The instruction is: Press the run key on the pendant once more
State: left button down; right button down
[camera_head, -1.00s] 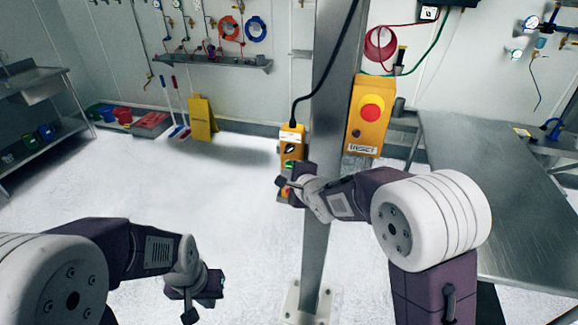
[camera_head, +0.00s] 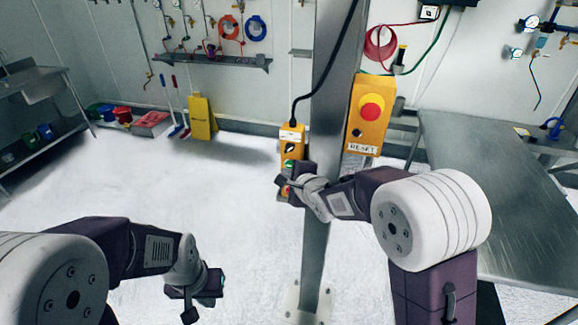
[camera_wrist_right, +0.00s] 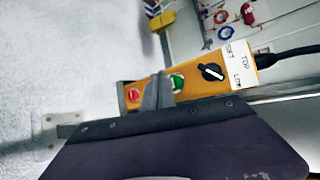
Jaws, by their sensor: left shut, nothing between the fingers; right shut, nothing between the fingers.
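The pendant (camera_head: 291,135) is a yellow box on a black cable, hanging against the steel post. In the right wrist view, the pendant (camera_wrist_right: 243,72) shows a black selector knob (camera_wrist_right: 211,72), a green button (camera_wrist_right: 177,83) and a red button (camera_wrist_right: 134,95). My right gripper (camera_head: 283,182) is shut and empty at the pendant's lower part. Its fingers (camera_wrist_right: 157,92) appear between the green and red buttons in the wrist view, beside the green one; contact cannot be told. My left gripper (camera_head: 189,311) is shut and empty, low over the floor, away from the pendant.
The steel post (camera_head: 322,230) stands right behind the pendant. A yellow box with a large red button (camera_head: 371,112) and a RESET label is on its right. A steel table (camera_head: 500,190) stands at the right. The floor (camera_head: 150,185) at the left is clear.

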dwell(0.8)
jog(key=shift+w+d+p, duration=0.15)
jog(key=shift+w+p, duration=0.25)
